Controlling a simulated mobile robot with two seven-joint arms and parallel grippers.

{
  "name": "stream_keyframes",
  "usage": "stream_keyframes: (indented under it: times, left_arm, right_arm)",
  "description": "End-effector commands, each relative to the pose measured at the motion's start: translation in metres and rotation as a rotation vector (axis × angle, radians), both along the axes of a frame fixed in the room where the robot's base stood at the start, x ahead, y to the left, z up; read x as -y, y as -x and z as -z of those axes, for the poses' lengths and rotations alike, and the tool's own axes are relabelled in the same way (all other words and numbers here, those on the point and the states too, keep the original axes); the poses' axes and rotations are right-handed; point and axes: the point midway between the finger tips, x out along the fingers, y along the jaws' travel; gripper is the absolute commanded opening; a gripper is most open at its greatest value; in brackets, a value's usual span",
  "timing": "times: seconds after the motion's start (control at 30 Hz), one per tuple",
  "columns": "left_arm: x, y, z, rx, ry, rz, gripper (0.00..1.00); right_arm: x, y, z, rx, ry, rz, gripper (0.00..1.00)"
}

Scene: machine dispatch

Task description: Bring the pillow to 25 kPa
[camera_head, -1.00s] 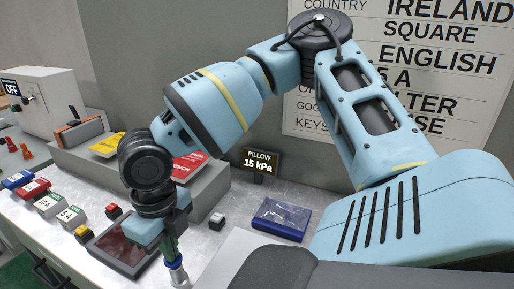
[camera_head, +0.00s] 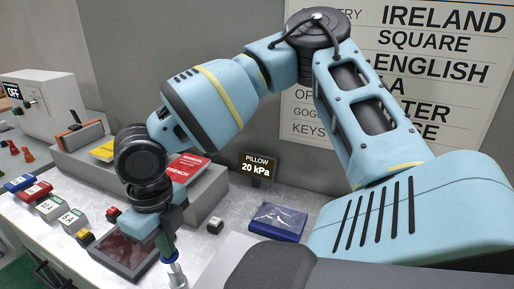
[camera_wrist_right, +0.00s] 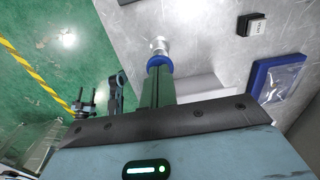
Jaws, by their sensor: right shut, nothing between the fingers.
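The pillow readout (camera_head: 258,168) on the back of the bench shows 20 kPa. A flat blue item with a clear, shiny top (camera_head: 277,222) lies on the bench to its front right; it also shows in the wrist view (camera_wrist_right: 277,77). I cannot tell whether it is the pillow. My right gripper (camera_head: 174,262) is shut with nothing held and points down at the front of the bench. A blue ring and silver tip (camera_wrist_right: 159,50) show at its fingers' end; whether they touch anything below is unclear. My left gripper is not seen.
A small white-topped button (camera_head: 214,225) stands between gripper and blue item. A dark red-topped panel (camera_head: 122,254) is close left of the gripper. Several coloured blocks line the front left. A grey tray with red (camera_head: 184,167) and yellow cards is behind. A switch box (camera_head: 45,103) reads OFF.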

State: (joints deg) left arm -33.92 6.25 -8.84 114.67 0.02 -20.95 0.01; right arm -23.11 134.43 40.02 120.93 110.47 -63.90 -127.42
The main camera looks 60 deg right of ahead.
Motion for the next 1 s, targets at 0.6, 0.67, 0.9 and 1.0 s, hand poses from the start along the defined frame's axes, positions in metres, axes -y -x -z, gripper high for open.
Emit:
stream_keyframes:
  times: [0.6,0.67,0.9,1.0]
  left_arm:
    - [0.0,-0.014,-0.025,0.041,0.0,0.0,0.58]
    - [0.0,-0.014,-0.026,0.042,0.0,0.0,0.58]
    - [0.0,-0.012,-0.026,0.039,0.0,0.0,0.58]
    - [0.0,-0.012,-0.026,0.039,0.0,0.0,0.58]
  right_arm:
    - [0.0,0.0,-0.039,0.005,0.0,-0.001,0.0]
    - [0.0,0.0,-0.042,0.004,0.0,-0.001,0.0]
    - [0.0,0.0,-0.042,0.001,0.0,-0.002,0.0]
    - [0.0,0.0,-0.042,0.001,0.0,-0.001,0.0]
